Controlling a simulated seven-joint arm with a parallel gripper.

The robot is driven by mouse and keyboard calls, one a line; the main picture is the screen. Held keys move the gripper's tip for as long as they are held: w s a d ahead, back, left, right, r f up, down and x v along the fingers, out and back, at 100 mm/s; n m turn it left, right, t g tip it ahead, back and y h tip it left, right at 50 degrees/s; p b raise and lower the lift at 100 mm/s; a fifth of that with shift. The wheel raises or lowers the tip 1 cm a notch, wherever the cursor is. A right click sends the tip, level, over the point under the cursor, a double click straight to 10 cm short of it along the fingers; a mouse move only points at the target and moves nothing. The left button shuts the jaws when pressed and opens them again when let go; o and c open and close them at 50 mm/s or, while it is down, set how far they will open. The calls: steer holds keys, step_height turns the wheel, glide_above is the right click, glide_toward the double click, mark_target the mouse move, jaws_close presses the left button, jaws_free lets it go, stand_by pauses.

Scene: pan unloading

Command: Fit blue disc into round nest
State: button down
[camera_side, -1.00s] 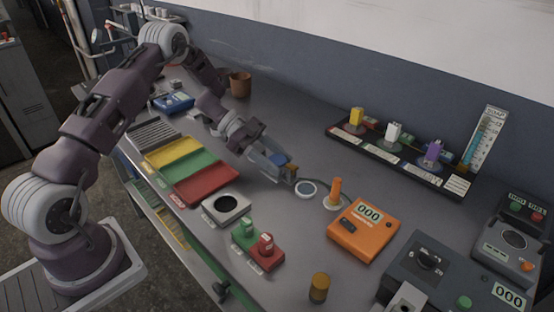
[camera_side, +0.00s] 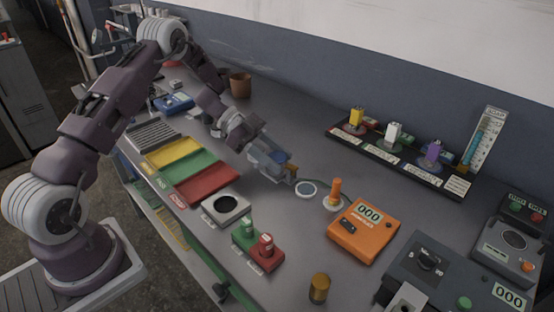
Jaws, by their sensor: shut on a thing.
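My gripper (camera_side: 284,172) is over the middle of the bench, pointing to the lower right. The round nest (camera_side: 242,201) is a pale square block with a dark round opening. It stands on the bench to the lower left of my gripper, apart from it, and the opening looks empty.
An orange counter box (camera_side: 364,233) stands beyond. Yellow, green and red trays (camera_side: 207,183) lie left. A green and red fixture (camera_side: 258,247) stands in front of the nest.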

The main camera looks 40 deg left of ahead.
steer(key=shift+r, duration=2.25)
steer(key=shift+r, duration=0.1)
step_height(320, 180, up, 8)
steer(key=d+n+t+y, duration=0.2)
steer(key=n+t, duration=0.2)
steer(key=s+a+r+n+t+y, duration=0.1)
steer(key=s+r+n+t+y, duration=0.25)
steer(key=s+n+y, duration=0.3)
steer(key=w+f+m+g+h, duration=0.35)
steer(key=w+m+h, duration=0.2)
steer(key=w, duration=0.25)
steer(key=f+m+g+h, duration=0.1)
steer(key=f, duration=0.2)
steer(key=s+f+m+g+h, duration=0.1)
steer(key=f+m, duration=0.1)
steer(key=a+f+m+g+h, duration=0.1)
steer(key=f, duration=0.2)
steer(key=shift+s+f+m+g, duration=0.2)
steer(key=shift+f+m+g, duration=0.1)
steer(key=shift+m+g, duration=0.1)
steer(key=shift+s+f, duration=0.1)
steer(key=shift+f, duration=2.2)
